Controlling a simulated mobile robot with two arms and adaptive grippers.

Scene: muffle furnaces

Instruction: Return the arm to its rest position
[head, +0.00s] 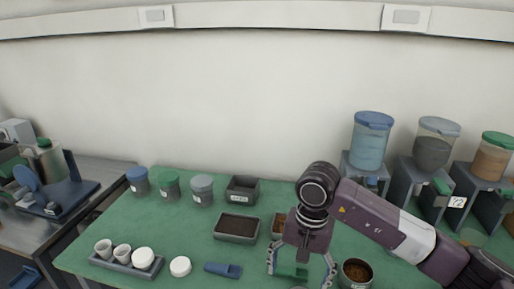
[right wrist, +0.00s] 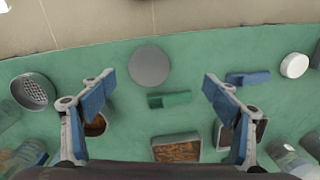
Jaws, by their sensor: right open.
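My right gripper (head: 301,275) hangs fingers-down over the green table (head: 189,233), at the end of my right arm, which comes in from the right. It also shows in the right wrist view (right wrist: 160,85), with its two blue-padded fingers spread wide and nothing between them. A small green scoop (right wrist: 170,99) lies on the table below the gap between the fingers; it also shows in the head view (head: 291,272), partly framed by the fingers. A round grey disc (right wrist: 149,66) lies beside it. My left gripper is not in view.
A blue scoop (head: 222,269), a white lid (head: 180,266), and a tray with cups (head: 126,264) are at the left. Dark bins (head: 236,228) and lidded jars (head: 202,190) stand behind. An open tin (head: 356,273) is close right of the gripper. Dispensers (head: 371,141) stand back right.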

